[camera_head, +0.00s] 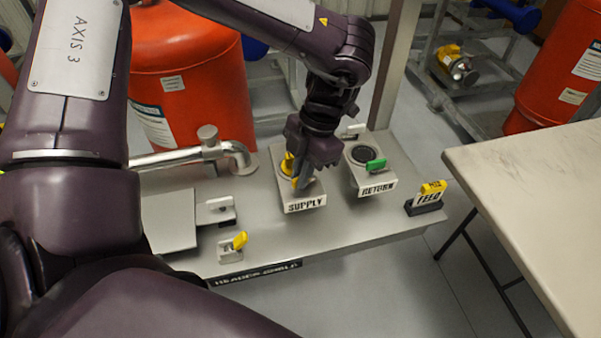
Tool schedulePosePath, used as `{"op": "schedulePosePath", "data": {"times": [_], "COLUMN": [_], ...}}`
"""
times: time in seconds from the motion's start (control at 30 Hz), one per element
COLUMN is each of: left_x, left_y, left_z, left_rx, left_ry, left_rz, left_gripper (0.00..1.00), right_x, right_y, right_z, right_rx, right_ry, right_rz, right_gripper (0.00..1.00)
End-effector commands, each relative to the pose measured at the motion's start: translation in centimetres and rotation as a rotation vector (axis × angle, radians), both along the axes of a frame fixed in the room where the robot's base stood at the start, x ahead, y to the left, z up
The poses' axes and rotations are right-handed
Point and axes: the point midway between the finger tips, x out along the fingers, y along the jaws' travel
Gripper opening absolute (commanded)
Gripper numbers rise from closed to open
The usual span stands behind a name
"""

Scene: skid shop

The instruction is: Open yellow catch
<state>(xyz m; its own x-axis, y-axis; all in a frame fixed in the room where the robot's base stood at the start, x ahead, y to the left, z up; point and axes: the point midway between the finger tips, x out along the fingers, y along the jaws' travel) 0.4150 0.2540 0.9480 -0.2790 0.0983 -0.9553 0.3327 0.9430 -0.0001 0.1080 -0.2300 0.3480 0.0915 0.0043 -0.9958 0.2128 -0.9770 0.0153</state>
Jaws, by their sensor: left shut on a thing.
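My left gripper (304,166) points down over the block marked SUPPLY (304,203). It is shut on a yellow part (287,164) at the top of that block, which I take to be the yellow catch. The jaws hide most of this part, so I cannot tell how far it is turned. A second yellow-tipped lever (240,240) stands tilted up on a small plate near the bench's front edge, apart from the gripper. My right gripper is not in view.
The block marked RETURN (376,187), with a green lever (376,164), stands just right of SUPPLY. A yellow-topped FEED piece (430,196) is at the bench's right end. A curved pipe (237,152) lies left of SUPPLY. A pale table (540,190) is at right.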

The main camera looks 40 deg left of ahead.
Motion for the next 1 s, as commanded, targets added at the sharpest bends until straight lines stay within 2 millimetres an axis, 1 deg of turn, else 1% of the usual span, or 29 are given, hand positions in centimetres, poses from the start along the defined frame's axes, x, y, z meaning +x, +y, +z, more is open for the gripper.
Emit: {"op": "schedulePosePath", "data": {"times": [0.17, 0.3, 0.4, 0.7, 0.8, 0.83, 0.97, 1.0], "left_x": [-0.02, -0.06, -0.02, -0.02, -0.02, -0.02, 0.00, 0.00], "left_y": [-0.04, -0.05, -0.01, 0.00, -0.06, -0.04, -0.02, -0.01], "left_z": [-0.05, -0.12, -0.08, -0.03, -0.08, -0.04, -0.02, -0.02], "left_rx": [-0.001, -0.001, 0.000, -0.001, 0.000, 0.000, -0.001, -0.001], "left_ry": [0.000, 0.001, 0.000, 0.000, -0.001, -0.001, -0.001, -0.001], "left_rz": [-0.029, -0.190, -0.278, -0.303, -0.362, -0.365, -0.361, -0.360], "left_gripper": [0.00, 0.00, 0.00, 0.00, 0.00, 0.11, 0.28, 0.30], "right_x": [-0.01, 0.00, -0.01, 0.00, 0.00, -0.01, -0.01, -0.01], "right_y": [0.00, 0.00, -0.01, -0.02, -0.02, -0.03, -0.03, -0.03], "right_z": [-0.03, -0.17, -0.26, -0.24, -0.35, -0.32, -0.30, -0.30], "right_rx": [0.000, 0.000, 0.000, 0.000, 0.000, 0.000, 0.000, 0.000], "right_ry": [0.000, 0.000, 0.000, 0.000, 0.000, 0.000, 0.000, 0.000], "right_rz": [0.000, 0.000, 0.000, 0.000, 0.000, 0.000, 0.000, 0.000], "right_gripper": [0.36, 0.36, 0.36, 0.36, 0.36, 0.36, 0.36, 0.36]}}
